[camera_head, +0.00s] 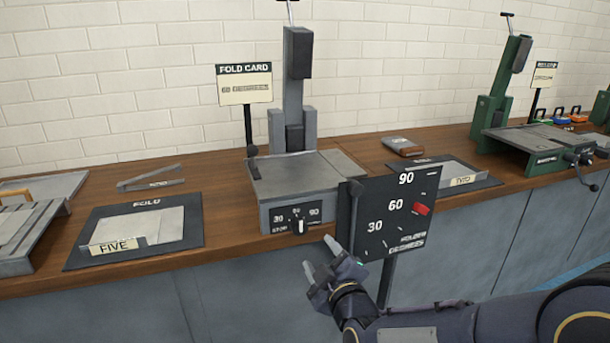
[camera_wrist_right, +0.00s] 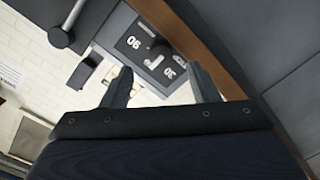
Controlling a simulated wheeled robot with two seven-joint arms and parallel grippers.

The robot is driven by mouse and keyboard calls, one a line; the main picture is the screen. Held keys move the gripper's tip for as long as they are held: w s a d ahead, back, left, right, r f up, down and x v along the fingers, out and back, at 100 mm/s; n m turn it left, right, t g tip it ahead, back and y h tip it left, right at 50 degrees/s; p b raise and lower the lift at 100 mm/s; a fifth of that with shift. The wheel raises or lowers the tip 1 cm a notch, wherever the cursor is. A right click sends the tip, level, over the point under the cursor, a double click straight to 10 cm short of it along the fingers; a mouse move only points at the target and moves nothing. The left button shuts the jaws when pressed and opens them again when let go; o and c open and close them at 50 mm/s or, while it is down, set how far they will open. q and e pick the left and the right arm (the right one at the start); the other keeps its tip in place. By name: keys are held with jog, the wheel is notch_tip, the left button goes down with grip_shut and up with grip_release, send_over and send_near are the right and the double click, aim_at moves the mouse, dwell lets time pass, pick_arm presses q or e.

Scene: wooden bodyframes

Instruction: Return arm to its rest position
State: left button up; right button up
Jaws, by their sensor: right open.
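My right gripper (camera_head: 322,259) is open and empty in the head view, in front of the bench edge. It is just below the grey folding machine's dial panel and left of the dark angle board. Its two fingers also show spread apart in the right wrist view (camera_wrist_right: 160,88), with the dial panel (camera_wrist_right: 150,50) beyond them. The dial (camera_head: 300,225) on the grey machine (camera_head: 310,178) is marked 30, 60 and 90, and its white pointer stands roughly upright. My right arm comes in from the lower right. My left gripper is not in view.
The dark angle board (camera_head: 395,215) with a red marker stands on a post close to my right gripper. A "FOLD" mat (camera_head: 75,255) with a plate labelled FIVE lies at left. A fold card sign (camera_head: 245,84) stands behind. A green machine (camera_head: 530,146) is at right.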

jog(key=s+d+f+m+g, duration=0.2)
jog(key=s+d+m+g, duration=0.3)
jog(key=s+d+m, duration=0.5)
jog(key=s+d+f+m+g+h, duration=0.1)
jog(key=s+d+f+m+g, duration=0.15)
jog(key=s, duration=0.65)
jog(key=s+d+f+m+g+h, duration=0.1)
jog(key=s+d+f+m+g, duration=0.2)
jog(key=s, duration=0.6)
notch_tip(320, 180, up, 25)
jog(key=s+d+p, duration=0.1)
jog(key=p, duration=2.3)
jog(key=shift+s+n, duration=0.25)
jog(key=shift+n, duration=0.1)
jog(key=shift+f, duration=0.15)
